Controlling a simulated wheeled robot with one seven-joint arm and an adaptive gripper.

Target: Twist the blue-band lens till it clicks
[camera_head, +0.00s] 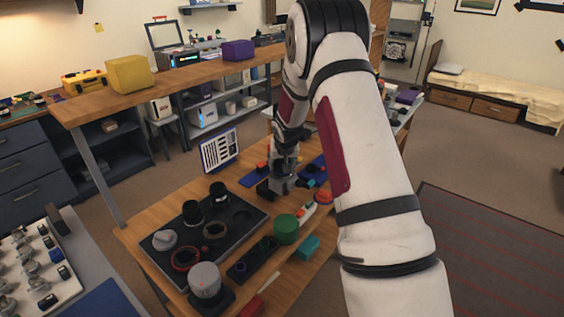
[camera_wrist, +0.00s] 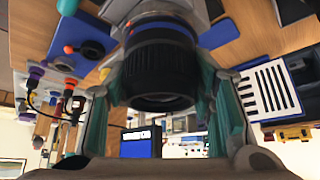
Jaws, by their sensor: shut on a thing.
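The blue-band lens (camera_wrist: 158,72) is a dark, ribbed barrel, large in the wrist view, with a thin blue ring near its upper end. My gripper (camera_wrist: 160,88) has its teal fingers on both sides of the barrel and is shut on it. Behind the upper end of the lens is a grey part (camera_wrist: 190,10); I cannot tell how the two join. In the head view my gripper (camera_head: 279,185) is low over the wooden table (camera_head: 140,240), and the lens there is mostly hidden by the gripper and arm.
A dark tray (camera_head: 251,228) with black lenses (camera_head: 192,212) and rings lies left of my gripper. A panel with printed slots (camera_head: 220,150) stands behind.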

